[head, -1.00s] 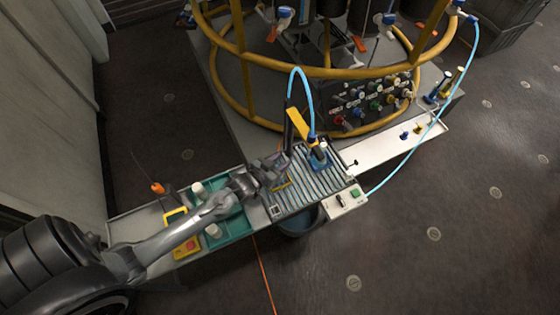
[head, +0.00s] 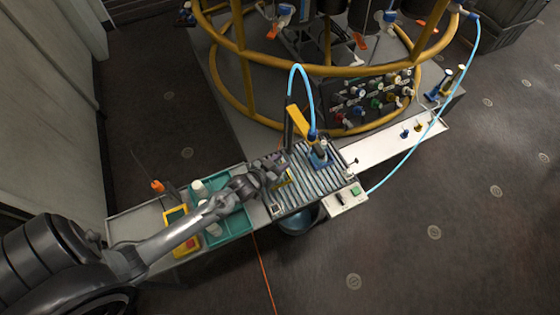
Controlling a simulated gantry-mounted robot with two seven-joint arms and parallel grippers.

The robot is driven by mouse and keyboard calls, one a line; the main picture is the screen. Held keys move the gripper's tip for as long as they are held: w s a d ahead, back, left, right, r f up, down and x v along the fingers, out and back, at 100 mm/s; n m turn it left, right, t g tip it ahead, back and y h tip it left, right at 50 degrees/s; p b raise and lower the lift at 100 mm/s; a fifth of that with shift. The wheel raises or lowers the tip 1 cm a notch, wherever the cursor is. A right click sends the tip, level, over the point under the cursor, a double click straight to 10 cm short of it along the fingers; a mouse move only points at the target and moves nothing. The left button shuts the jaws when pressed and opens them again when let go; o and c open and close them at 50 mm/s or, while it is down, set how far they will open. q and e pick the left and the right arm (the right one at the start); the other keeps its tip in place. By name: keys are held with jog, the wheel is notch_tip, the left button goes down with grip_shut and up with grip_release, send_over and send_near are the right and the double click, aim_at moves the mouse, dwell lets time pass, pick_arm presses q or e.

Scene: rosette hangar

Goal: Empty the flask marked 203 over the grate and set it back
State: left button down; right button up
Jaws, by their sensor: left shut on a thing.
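My left gripper (head: 272,172) is over the left part of the slatted grate (head: 318,180). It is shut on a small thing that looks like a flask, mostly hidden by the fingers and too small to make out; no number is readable. A teal tray (head: 236,226) lies left of the grate, under my left arm. My right gripper is not in view.
A blue fixture (head: 318,153) with a light-blue hose stands on the grate beside a yellow-topped post (head: 298,122). A switch box (head: 346,198) sits at the grate's front right, a dark bucket (head: 300,222) below. A yellow ring frame (head: 330,71) rises behind.

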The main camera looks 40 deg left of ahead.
pick_arm(q)
jog(key=shift+f, duration=0.4)
jog(key=shift+f, duration=0.3)
dwell(0.7)
jog(key=c, duration=0.7)
grip_release()
jog(key=shift+o, duration=0.6)
jog(key=o, duration=0.5)
jog(key=shift+c, duration=0.2)
jog(key=shift+r, duration=0.1)
